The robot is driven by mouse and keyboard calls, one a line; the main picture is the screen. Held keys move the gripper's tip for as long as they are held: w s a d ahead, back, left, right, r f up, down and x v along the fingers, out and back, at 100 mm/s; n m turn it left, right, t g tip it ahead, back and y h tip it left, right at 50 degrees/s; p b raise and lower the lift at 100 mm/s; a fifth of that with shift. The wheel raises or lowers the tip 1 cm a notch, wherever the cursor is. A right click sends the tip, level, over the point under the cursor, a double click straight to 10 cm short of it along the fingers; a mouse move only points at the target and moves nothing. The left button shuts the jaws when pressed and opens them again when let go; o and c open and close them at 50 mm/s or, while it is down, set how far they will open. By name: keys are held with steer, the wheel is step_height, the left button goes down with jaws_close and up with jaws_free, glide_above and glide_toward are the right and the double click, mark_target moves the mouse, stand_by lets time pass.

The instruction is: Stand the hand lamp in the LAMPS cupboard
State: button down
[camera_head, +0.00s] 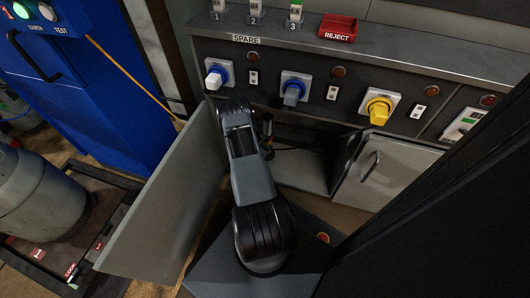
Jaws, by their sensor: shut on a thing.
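My arm reaches forward to an open grey cupboard (302,171) under the counter. My gripper (267,142) shows only in part, beside my forearm at the cupboard's opening. It is shut on a small dark thing, most likely the hand lamp, mostly hidden by my arm. I cannot make out its shape or tilt, or whether it touches the cupboard floor. The cupboard's grey door (165,205) stands wide open at the left. No LAMPS label is readable in this view.
A shut cupboard door (385,172) with a handle is at the right. Above are white, blue and yellow knobs, a SPARE label (246,39) and a red REJECT tray (338,28). A blue cabinet (110,75) and a grey cylinder (40,195) stand left.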

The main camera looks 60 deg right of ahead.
steer(key=shift+w+d+f, duration=0.15)
steer(key=shift+d+f, duration=0.05)
steer(key=shift+f, duration=0.1)
step_height(320, 180, down, 4)
steer(key=shift+w+d+r+b, duration=0.15)
steer(key=shift+r+b, duration=0.1)
steer(key=shift+b, duration=0.85)
steer(key=shift+r, duration=0.1)
steer(key=c, duration=0.7)
jaws_free()
steer(key=shift+f, duration=0.2)
